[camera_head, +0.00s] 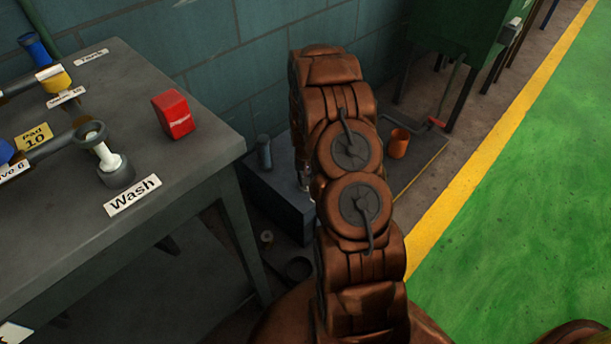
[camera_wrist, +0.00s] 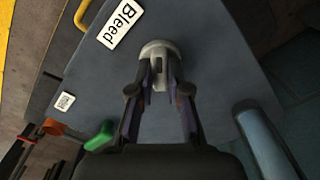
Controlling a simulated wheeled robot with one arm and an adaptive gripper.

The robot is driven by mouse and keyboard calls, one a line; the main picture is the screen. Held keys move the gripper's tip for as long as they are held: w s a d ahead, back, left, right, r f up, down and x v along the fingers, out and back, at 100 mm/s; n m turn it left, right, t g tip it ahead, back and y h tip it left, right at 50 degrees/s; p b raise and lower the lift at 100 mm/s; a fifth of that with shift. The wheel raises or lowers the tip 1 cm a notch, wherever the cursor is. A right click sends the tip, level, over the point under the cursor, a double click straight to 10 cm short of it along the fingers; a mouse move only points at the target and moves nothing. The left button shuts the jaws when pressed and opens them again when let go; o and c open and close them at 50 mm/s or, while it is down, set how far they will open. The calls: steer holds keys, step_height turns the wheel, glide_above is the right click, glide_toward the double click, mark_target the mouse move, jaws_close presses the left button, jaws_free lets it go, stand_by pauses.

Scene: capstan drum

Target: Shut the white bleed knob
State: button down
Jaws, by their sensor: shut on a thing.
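In the wrist view the white bleed knob (camera_wrist: 158,47) stands on a dark grey-blue surface (camera_wrist: 205,50), just right of a white label reading "Bleed" (camera_wrist: 121,22). My gripper (camera_wrist: 160,78) has its two fingers on either side of the knob, shut on it. The fingers cover part of the knob, and how far it is turned cannot be told. In the head view my arm hides the knob and most of the gripper. The low dark box (camera_head: 283,203) beneath it shows beside the arm.
A green handle (camera_wrist: 100,137) and a blue-grey cylinder (camera_wrist: 262,145) flank my gripper in the wrist view. In the head view a table (camera_head: 75,240) at left holds a red box (camera_head: 174,114) and a "Wash" label (camera_head: 133,195). An orange cup (camera_head: 398,143) is right of my arm. Green floor at right is clear.

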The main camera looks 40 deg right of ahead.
steer(key=n+p, duration=0.2)
steer(key=n, duration=0.2)
steer(key=shift+r+n, duration=0.1)
steer(key=shift+n, duration=0.2)
steer(key=shift+n+p, duration=0.45)
steer(key=shift+n, duration=1.45)
steer(key=c, duration=1.1)
jaws_free()
step_height(320, 180, up, 12)
steer(key=shift+f, duration=0.1)
